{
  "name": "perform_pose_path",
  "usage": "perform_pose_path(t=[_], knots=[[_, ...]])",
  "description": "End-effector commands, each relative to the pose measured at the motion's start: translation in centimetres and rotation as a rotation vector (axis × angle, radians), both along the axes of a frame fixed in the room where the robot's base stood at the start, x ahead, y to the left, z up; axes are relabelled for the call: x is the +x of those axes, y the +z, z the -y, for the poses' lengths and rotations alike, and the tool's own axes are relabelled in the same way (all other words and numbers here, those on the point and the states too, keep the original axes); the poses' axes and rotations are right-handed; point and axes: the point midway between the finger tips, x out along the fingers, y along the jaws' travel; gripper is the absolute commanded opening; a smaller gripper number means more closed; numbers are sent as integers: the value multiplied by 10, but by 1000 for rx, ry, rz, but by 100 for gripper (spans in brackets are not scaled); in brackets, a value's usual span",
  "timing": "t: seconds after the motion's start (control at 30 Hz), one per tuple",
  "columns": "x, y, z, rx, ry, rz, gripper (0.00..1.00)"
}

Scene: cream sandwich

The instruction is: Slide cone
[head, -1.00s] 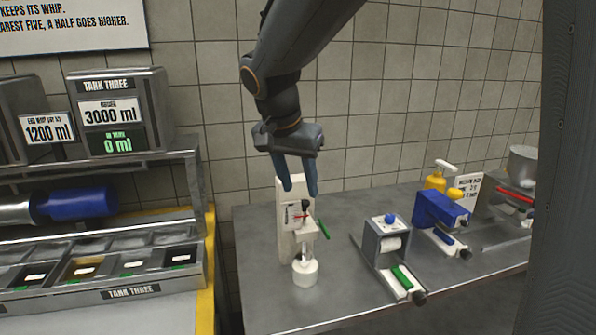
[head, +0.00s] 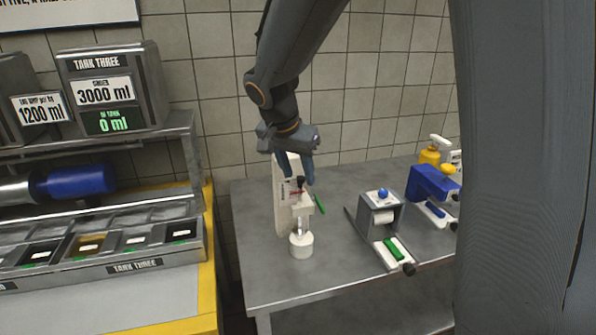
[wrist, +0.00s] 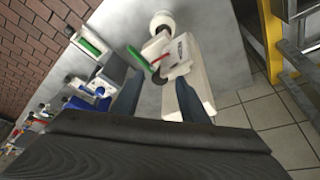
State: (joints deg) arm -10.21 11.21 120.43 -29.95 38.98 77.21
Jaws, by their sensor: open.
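A white upright device (head: 283,215) stands at the left of the grey table, with a black knob and a small red part near its top and a green-ended bar at its right side. A round white base or cup (head: 301,245) is at its foot. I cannot make out which part is the cone. My gripper (head: 300,179) points down at the device's upper part, its blue fingers open around or just in front of the black knob. In the wrist view my gripper (wrist: 160,84) is open, with the white device (wrist: 190,68) just beyond the fingertips. Contact cannot be told.
A grey and white device with a blue knob (head: 382,193) and a blue device (head: 432,185) stand to the right on the grey table (head: 330,275). A yellow bottle (head: 430,155) is behind. A counter with bins (head: 135,266) and a tank (head: 110,90) is at left.

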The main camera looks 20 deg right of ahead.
Motion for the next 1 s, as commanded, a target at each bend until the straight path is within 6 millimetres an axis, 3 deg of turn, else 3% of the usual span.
perform_pose_path(t=[0.1,0.33,0.53,0.77,1.0], knots=[[0,0,0,0,0,0,37],[0,0,0,0,0,0,0],[0,3,0,1,0,1,0],[0,31,0,0,0,3,0],[1,32,0,0,1,3,0]])
